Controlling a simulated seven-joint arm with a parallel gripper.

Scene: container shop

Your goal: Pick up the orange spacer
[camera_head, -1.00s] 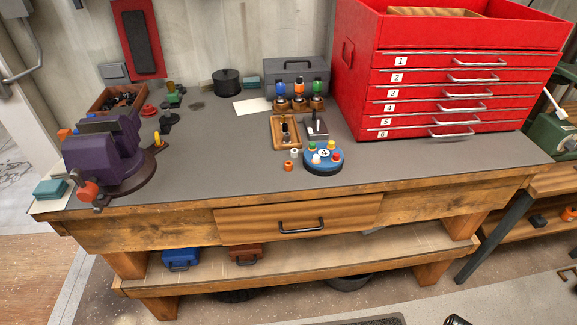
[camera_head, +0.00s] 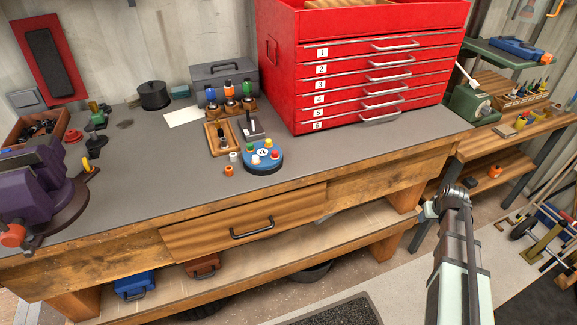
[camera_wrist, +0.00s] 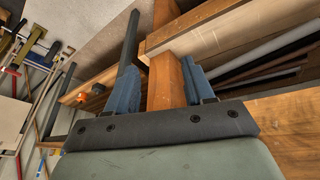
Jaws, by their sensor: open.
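A small orange spacer (camera_head: 228,170) stands on the grey bench top (camera_head: 150,185), near its front edge. A small white spacer (camera_head: 233,157) is just behind it. A round blue base (camera_head: 262,162) with several coloured knobs is close to its right. My gripper (camera_wrist: 160,88) shows in the wrist view with its two dark blue fingers apart and nothing held between them. It faces the bench's wooden frame, and the spacer is not in that view. In the head view part of my arm is at the lower right, away from the spacer; the fingers cannot be made out there.
Behind the spacer are a wooden tray (camera_head: 208,143) and a rack of coloured-handled tools (camera_head: 243,108). A red drawer chest (camera_head: 310,95) stands at the back right and a purple vise (camera_head: 40,190) at the left. The bench top left of the spacer is clear.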

